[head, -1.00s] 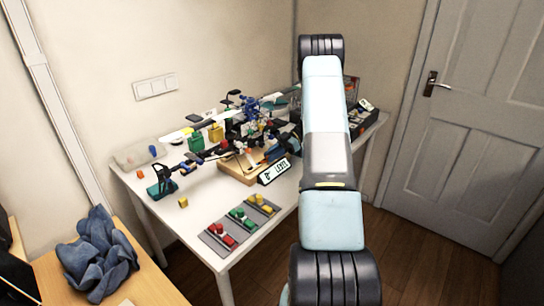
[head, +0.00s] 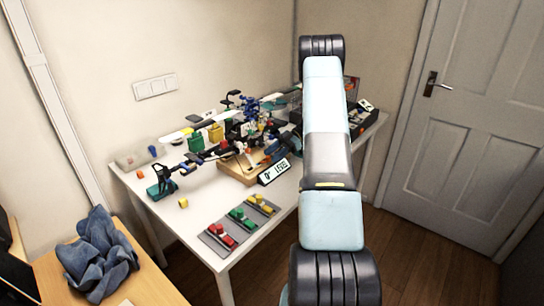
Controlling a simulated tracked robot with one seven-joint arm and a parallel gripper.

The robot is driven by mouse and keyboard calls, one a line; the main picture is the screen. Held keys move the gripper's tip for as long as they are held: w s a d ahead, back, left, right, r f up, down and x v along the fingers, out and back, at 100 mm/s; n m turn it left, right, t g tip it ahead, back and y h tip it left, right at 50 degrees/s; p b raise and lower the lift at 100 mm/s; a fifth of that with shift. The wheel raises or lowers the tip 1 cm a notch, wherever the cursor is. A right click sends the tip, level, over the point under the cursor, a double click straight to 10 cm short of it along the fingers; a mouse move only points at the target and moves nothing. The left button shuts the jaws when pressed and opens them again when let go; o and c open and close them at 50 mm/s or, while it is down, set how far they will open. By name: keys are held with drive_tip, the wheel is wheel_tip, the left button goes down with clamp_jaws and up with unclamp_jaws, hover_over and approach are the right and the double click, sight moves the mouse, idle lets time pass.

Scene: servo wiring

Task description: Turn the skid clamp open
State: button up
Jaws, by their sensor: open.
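The white table (head: 187,222) holds a crowded group of small parts around a wooden block (head: 236,168). I cannot tell which part is the skid clamp. Dark parts with red and blue pieces crowd above the block and are too small to make out. My arm crosses the right of the picture from bottom to top, and its far end is hidden behind its own links. I cannot make out my gripper, so its place relative to the clamp does not show.
Grey plates with red (head: 221,236), green (head: 240,217) and yellow (head: 261,203) pieces lie at the table's front. A label stand (head: 274,172) stands by the wooden block. A teal-based dark stand (head: 161,188) and small yellow cube (head: 183,202) are at left. The front left tabletop is bare.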

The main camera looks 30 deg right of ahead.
drive_tip(key=v, duration=1.2)
drive_tip(key=shift+d, duration=0.45)
drive_tip(key=shift+a, duration=0.1)
drive_tip(key=s+a+m+t+h, duration=0.4)
drive_tip(key=s+m+t, duration=0.2)
drive_tip(key=s+m, duration=0.1)
drive_tip(key=s+a+m+t+h, duration=0.4)
drive_tip(key=s+m+t, duration=0.2)
drive_tip(key=s+t, duration=0.15)
drive_tip(key=shift+g, duration=0.45)
drive_tip(key=x, duration=1.3)
drive_tip(key=shift+w+a, duration=0.25)
drive_tip(key=shift+w, duration=0.05)
